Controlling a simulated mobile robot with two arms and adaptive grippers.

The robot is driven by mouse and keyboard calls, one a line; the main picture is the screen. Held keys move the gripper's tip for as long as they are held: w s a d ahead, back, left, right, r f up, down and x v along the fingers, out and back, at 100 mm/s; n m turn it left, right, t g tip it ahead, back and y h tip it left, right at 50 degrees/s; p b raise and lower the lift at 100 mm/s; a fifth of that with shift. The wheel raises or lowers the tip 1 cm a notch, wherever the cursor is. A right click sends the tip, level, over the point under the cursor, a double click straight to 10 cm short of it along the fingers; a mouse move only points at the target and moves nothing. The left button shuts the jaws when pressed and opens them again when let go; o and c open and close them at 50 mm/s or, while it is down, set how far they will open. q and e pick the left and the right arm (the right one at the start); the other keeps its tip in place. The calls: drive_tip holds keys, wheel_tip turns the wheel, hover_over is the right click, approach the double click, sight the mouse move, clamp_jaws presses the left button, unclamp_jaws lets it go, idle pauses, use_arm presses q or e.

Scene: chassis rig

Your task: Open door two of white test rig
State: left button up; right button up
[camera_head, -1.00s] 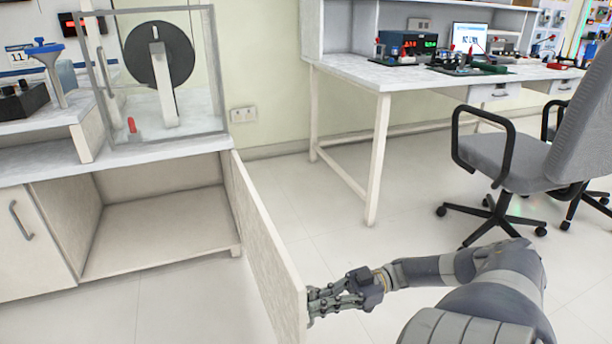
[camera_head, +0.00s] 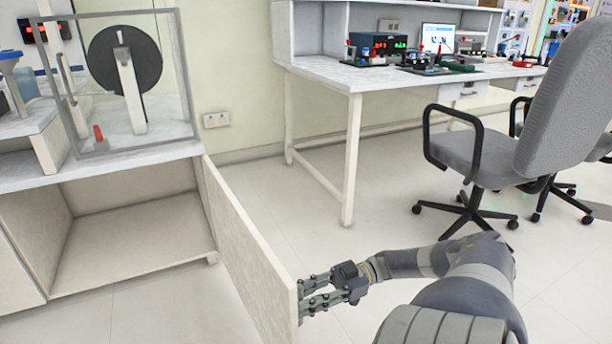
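The white test rig (camera_head: 18,180) stands at the left. Its door (camera_head: 240,250) is swung wide open and sticks out toward me, with its inner face in view. The compartment (camera_head: 130,240) behind it is empty. My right gripper (camera_head: 302,300) is at the door's free edge, on the outer side. Its two fingers are apart with a gap between them, and their tips reach the edge or sit just beside it. The door's outer face and any handle there are hidden. My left gripper is out of view.
A glass-fronted box with a black disc (camera_head: 124,60) sits on top of the rig. A white workbench (camera_head: 352,80) stands at the back, with a grey office chair (camera_head: 560,110) at the right. The floor between the door and the bench is clear.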

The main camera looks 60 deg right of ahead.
drive_tip(key=shift+s, duration=0.15)
drive_tip(key=v, duration=0.7)
drive_tip(key=shift+d, duration=0.25)
idle(0.5)
